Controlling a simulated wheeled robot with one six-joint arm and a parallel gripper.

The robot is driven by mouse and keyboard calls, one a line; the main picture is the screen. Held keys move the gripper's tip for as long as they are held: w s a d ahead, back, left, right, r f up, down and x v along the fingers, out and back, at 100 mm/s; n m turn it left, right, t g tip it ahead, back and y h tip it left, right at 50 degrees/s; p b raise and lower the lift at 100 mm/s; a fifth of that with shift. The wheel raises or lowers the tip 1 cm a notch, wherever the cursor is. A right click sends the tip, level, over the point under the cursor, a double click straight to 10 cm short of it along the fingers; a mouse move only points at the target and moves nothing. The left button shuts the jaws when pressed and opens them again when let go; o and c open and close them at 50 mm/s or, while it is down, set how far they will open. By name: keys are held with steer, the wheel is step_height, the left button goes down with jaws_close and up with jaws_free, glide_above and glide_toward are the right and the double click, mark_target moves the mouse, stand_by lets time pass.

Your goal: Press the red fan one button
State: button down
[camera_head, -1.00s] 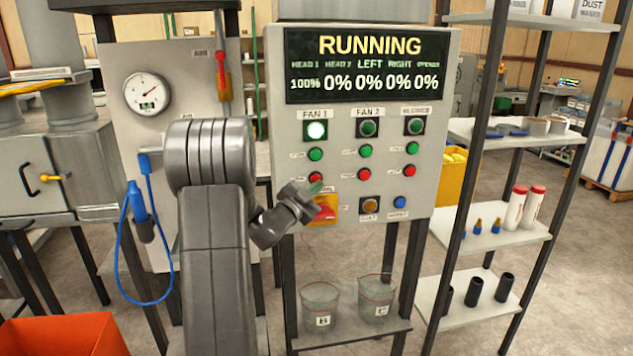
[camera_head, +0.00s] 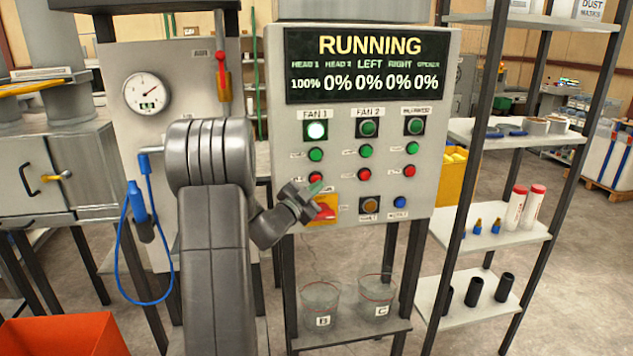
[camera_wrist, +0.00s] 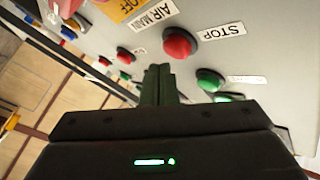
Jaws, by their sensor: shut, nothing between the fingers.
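The red fan one button (camera_head: 316,178) is on the grey control panel (camera_head: 345,240), below the green fan one button (camera_head: 316,154). In the wrist view the red button (camera_wrist: 178,43) stands beside a STOP label, just beyond my fingertips. My gripper (camera_head: 316,188) is shut and empty, with its tip just below the red button in the head view. I cannot tell whether the tip touches anything.
The fan two red button (camera_head: 364,174) is to the right. The display (camera_head: 362,65) reads RUNNING, with head 1 at 100%. Two clear buckets (camera_head: 320,302) stand on the shelf below.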

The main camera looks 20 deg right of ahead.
steer(key=shift+w, duration=0.15)
steer(key=shift+w+d, duration=0.1)
steer(key=shift+w, duration=0.15)
steer(key=shift+w+d, duration=0.1)
steer(key=shift+w, duration=0.4)
stand_by(0.9)
stand_by(0.4)
steer(key=shift+s+a+b, duration=0.2)
steer(key=shift+s+b, duration=0.45)
steer(key=shift+s, duration=0.25)
steer(key=s+b, duration=0.1)
steer(key=s, duration=0.1)
steer(key=s+a+b, duration=0.1)
steer(key=s, duration=0.2)
steer(key=shift+a, duration=0.1)
